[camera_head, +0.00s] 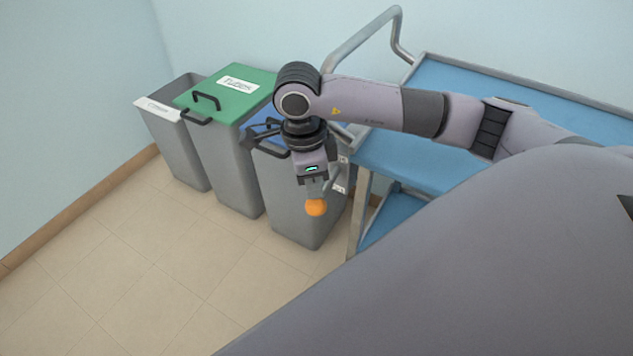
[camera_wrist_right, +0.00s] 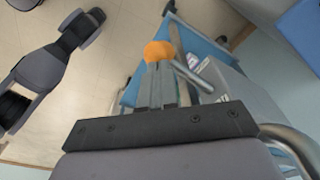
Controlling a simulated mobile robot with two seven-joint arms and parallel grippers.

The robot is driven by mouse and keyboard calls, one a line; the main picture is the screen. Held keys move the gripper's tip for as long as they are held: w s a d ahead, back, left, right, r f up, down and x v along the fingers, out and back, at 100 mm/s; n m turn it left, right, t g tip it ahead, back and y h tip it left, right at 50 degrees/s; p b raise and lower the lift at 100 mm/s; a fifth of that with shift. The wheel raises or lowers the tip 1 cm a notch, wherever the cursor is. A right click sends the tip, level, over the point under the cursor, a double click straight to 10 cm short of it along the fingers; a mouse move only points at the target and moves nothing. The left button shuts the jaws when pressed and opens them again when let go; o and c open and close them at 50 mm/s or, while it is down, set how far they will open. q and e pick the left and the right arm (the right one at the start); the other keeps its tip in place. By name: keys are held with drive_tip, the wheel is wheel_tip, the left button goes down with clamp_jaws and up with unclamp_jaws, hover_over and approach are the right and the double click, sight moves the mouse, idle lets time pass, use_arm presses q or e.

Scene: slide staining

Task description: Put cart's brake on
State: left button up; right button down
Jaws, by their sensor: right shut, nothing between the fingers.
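The cart (camera_head: 465,82) has blue shelves and a metal frame and stands at the right in the head view, partly hidden by my right arm. It also shows in the wrist view (camera_wrist_right: 205,48). An orange ball-shaped knob (camera_head: 316,207) is beside the cart's near left corner. In the wrist view the knob (camera_wrist_right: 158,50) is at the tips of my right gripper, with a grey rod close by on the right. My right gripper (camera_head: 315,192) points down, shut and empty, with its fingertips at the knob. I cannot tell whether they touch. My left gripper is not in view.
A grey bin with a blue lid (camera_head: 297,210) stands just behind my right gripper. A green-lidded bin (camera_head: 240,150) and another grey bin (camera_head: 180,155) stand farther left. The wall is behind them. The tiled floor (camera_head: 150,280) at the left front is clear.

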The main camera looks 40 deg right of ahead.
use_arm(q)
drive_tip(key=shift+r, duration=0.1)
use_arm(e)
drive_tip(key=shift+a+r, duration=0.1)
drive_tip(key=shift+r, duration=0.05)
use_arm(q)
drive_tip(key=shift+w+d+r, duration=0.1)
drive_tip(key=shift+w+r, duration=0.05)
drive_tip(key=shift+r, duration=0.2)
use_arm(e)
drive_tip(key=a, duration=0.1)
drive_tip(key=w+a+r, duration=0.1)
drive_tip(key=shift+w+a, duration=0.15)
drive_tip(key=shift+a, duration=0.15)
use_arm(q)
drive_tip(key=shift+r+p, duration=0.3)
drive_tip(key=shift+p, duration=0.1)
use_arm(e)
wheel_tip(320, 180, up, 7)
drive_tip(key=shift+w+a, duration=0.2)
drive_tip(key=shift+a, duration=0.1)
